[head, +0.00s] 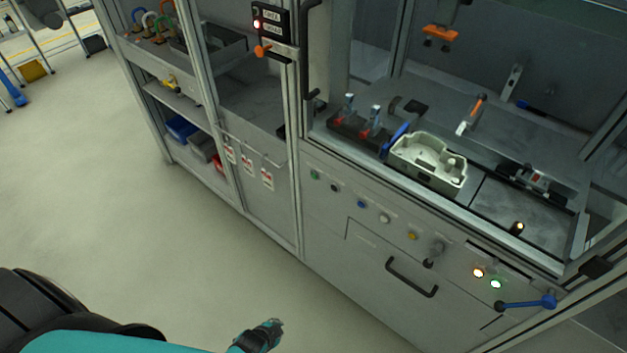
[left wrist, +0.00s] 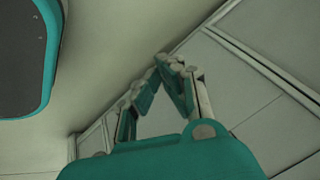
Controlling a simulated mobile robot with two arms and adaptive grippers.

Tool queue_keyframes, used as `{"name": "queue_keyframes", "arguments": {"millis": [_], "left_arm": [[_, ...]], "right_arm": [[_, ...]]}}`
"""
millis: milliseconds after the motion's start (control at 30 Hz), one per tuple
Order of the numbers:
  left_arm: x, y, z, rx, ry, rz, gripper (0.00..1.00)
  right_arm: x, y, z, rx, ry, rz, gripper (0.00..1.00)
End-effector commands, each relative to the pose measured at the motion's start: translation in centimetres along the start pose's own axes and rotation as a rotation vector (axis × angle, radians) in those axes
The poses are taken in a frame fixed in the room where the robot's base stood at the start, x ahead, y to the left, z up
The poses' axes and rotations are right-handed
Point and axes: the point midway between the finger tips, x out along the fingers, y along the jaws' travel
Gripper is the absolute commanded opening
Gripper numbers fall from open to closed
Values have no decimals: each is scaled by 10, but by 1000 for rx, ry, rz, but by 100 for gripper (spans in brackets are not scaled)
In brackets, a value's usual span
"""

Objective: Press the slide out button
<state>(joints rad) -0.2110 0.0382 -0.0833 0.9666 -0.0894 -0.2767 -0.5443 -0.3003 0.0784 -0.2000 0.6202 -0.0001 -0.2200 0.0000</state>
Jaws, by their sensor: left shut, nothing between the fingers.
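The grey front panel (head: 330,225) of the machine carries a slanting row of buttons: green (head: 314,175), black (head: 334,188), blue (head: 361,204), white (head: 384,219) and yellow (head: 412,236). Farther right are a dark knob (head: 435,250), a lit orange button (head: 478,272) and a lit green button (head: 495,284). Their labels are too small to read, so I cannot tell which is the slide out button. My left gripper (head: 270,332) is at the bottom of the head view, well apart from the panel. In the left wrist view its fingers (left wrist: 156,80) are together and empty.
A black drawer handle (head: 411,278) and a blue lever (head: 527,303) stick out of the front. A pale tray (head: 428,165) sits on the worktop above. Red-marked tags (head: 247,165) hang at the left cabinet.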

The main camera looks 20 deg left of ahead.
Motion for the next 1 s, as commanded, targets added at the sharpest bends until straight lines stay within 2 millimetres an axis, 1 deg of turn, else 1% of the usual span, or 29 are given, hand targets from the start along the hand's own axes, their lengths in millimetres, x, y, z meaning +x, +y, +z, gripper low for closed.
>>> {"name": "queue_keyframes", "arguments": {"millis": [33,100,167,200,267,300,367,400,467,500,600,733,833,900,1000], "left_arm": [[5,-18,-19,49,32,-36,0],[4,-43,-43,127,66,-86,0],[2,-65,-65,196,93,-134,0],[0,-80,-78,241,108,-168,0],[-5,-102,-96,310,126,-219,0],[-9,-118,-109,356,135,-257,0],[-17,-140,-126,425,146,-315,0],[-23,-156,-138,470,150,-355,0],[-34,-179,-154,539,152,-417,0],[-42,-193,-164,583,149,-458,0],[-63,-228,-184,687,133,-559,0],[-90,-262,-202,793,99,-665,0],[-106,-280,-210,849,72,-720,0],[-114,-287,-214,874,60,-745,0],[-120,-293,-216,894,49,-763,0]], "right_arm": [[7,0,1,0,0,0,43],[12,0,1,0,0,0,43],[16,0,2,0,0,0,43],[19,0,2,0,0,0,43],[24,0,2,0,0,0,43],[27,0,2,0,0,0,43],[31,0,3,0,0,0,43],[34,0,3,0,0,0,43],[38,-1,4,0,0,0,43],[42,-1,4,0,0,0,43],[48,-1,4,0,0,0,43],[55,-1,5,0,0,0,43],[58,-1,5,0,0,0,43],[59,-1,5,0,0,0,43],[59,-1,5,0,0,0,43]]}}
